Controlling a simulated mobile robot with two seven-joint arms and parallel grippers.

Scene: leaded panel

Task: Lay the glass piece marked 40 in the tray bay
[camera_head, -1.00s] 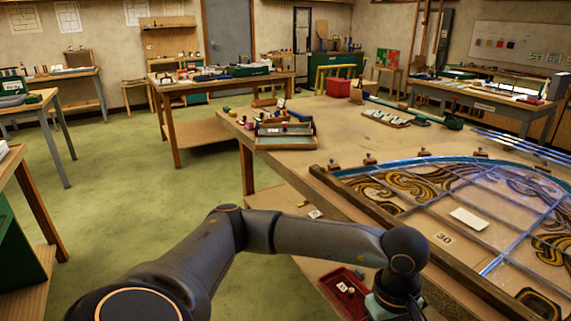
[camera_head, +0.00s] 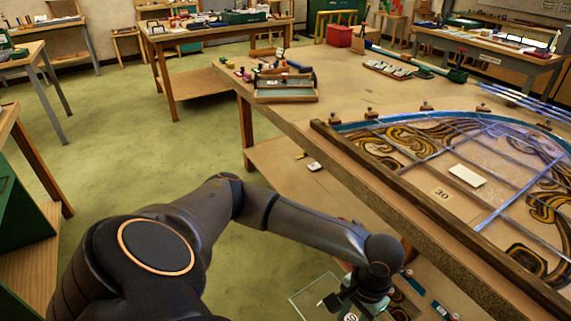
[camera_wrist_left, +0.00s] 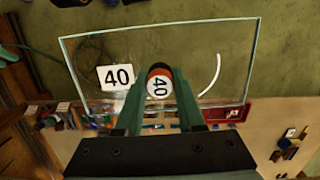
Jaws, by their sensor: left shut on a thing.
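A clear glass piece (camera_head: 312,292) with pale edges shows at the bottom of the head view, beside the workbench. The left wrist view shows it nearly whole (camera_wrist_left: 110,48), with a white tag reading 40 (camera_wrist_left: 115,77) and a curved white mark. My left gripper (camera_head: 352,303) is shut on a round dark and orange knob marked 40, seen between the fingers (camera_wrist_left: 158,90) over the glass. The glass appears held off the floor. I cannot tell which place is the tray bay. My right gripper is not in view.
The workbench (camera_head: 355,95) carries a patterned leaded panel (camera_head: 420,135) behind a dark wooden rail (camera_head: 400,195). A card marked 30 (camera_head: 441,194) lies on it. A shallow wooden box (camera_head: 285,97) stands at its far left corner. Green floor (camera_head: 130,145) is open at left.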

